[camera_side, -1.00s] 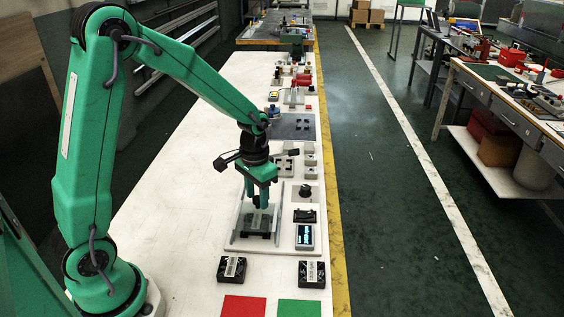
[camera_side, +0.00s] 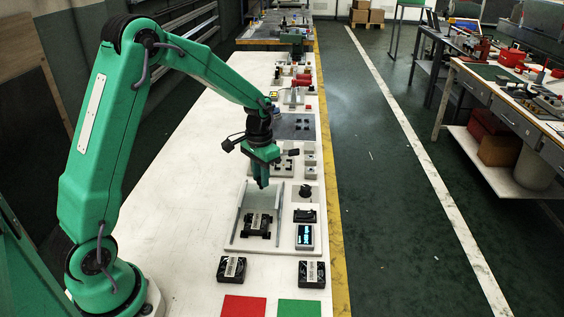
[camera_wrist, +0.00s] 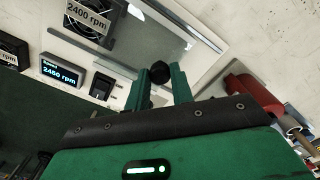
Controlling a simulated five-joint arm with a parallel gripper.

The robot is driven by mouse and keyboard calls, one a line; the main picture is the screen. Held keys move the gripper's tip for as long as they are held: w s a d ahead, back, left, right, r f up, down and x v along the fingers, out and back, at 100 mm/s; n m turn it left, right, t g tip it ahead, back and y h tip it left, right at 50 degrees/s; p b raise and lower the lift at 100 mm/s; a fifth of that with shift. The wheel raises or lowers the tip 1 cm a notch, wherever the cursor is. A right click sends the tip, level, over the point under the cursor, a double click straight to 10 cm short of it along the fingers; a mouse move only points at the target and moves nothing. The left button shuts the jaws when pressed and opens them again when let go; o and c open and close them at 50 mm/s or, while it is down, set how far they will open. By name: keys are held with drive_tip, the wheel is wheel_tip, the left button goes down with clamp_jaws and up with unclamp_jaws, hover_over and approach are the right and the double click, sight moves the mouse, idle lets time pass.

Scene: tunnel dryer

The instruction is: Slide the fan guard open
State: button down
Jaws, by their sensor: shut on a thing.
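My gripper (camera_side: 263,184) is at the far end of the white fan station (camera_side: 234,240). In the wrist view my gripper (camera_wrist: 163,77) is shut on a small black knob (camera_wrist: 158,70). The fan guard looks like a clear sheet (camera_wrist: 172,38) beside this knob; it is hard to make out in the side view. A black fan (camera_side: 257,225) sits between the two rails, nearer the camera than my gripper. Its label reads 2400 rpm in the wrist view (camera_wrist: 89,17). The fan looks uncovered in the side view.
Two loose fans (camera_side: 231,269) (camera_side: 312,273) lie in front, near red (camera_side: 243,306) and green (camera_side: 299,307) mats. Red parts (camera_side: 302,80) stand farther back. The bench's left side is clear.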

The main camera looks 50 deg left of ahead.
drive_tip(key=shift+w+a, duration=1.8)
drive_tip(key=shift+w, duration=0.1)
drive_tip(key=c, duration=1.3)
unclamp_jaws()
drive_tip(key=shift+o, duration=0.5)
drive_tip(key=shift+s, duration=0.1)
drive_tip(key=shift+r, duration=0.15)
wheel_tip(320, 180, up, 8)
drive_tip(key=shift+f, duration=0.25)
